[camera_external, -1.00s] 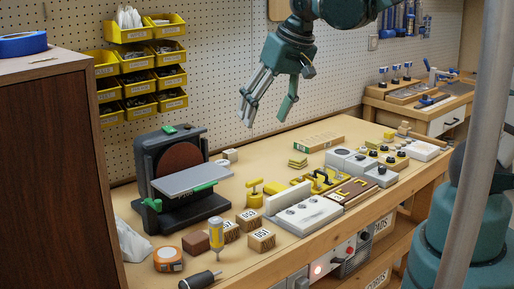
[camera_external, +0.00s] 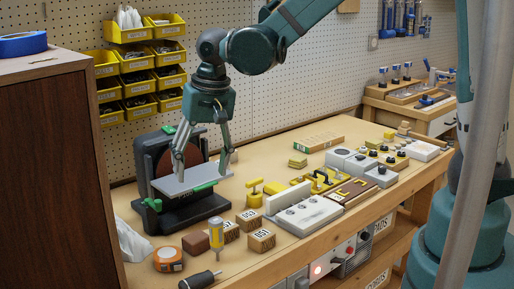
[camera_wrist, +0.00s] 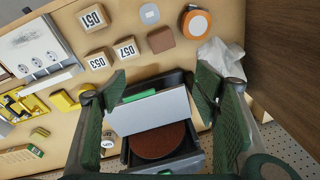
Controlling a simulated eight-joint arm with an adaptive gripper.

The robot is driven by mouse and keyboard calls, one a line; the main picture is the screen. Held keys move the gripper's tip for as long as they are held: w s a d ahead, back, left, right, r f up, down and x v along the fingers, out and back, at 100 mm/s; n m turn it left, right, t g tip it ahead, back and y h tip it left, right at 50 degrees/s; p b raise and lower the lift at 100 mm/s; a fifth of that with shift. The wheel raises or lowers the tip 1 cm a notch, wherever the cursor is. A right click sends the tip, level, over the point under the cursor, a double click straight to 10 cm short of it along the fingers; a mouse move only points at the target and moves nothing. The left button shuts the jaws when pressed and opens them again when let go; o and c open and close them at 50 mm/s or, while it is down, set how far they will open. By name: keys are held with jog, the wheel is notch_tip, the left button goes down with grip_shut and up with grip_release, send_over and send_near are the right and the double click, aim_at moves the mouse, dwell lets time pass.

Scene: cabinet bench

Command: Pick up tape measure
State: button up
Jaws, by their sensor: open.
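The orange tape measure (camera_external: 168,259) lies on the bench near its front left corner. It also shows near the top of the wrist view as an orange case with a pale round face (camera_wrist: 195,23). My gripper (camera_external: 203,170) is open and empty above the disc sander (camera_external: 184,181), up and back from the tape measure. In the wrist view, my open gripper (camera_wrist: 165,100) has its fingers on either side of the sander's grey table. I cannot tell whether the fingers touch the sander.
A black-handled tool (camera_external: 199,279) lies in front. A crumpled white bag (camera_external: 131,241) and a brown cabinet (camera_external: 55,180) are at left.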

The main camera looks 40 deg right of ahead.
jog(key=m+g, duration=0.1)
jog(key=g, duration=0.1)
send_over(163, 258)
jog(key=shift+h, duration=0.4)
jog(key=f+b, duration=0.1)
jog(key=f, duration=1.1)
jog(key=shift+s+f, duration=0.2)
jog(key=shift+f, duration=0.1)
jog(key=shift+f, duration=1.2)
jog(key=shift+w+f+b, duration=0.15)
jog(key=shift+f+b, duration=0.35)
jog(key=shift+f, duration=2.1)
jog(key=c, duration=1.1)
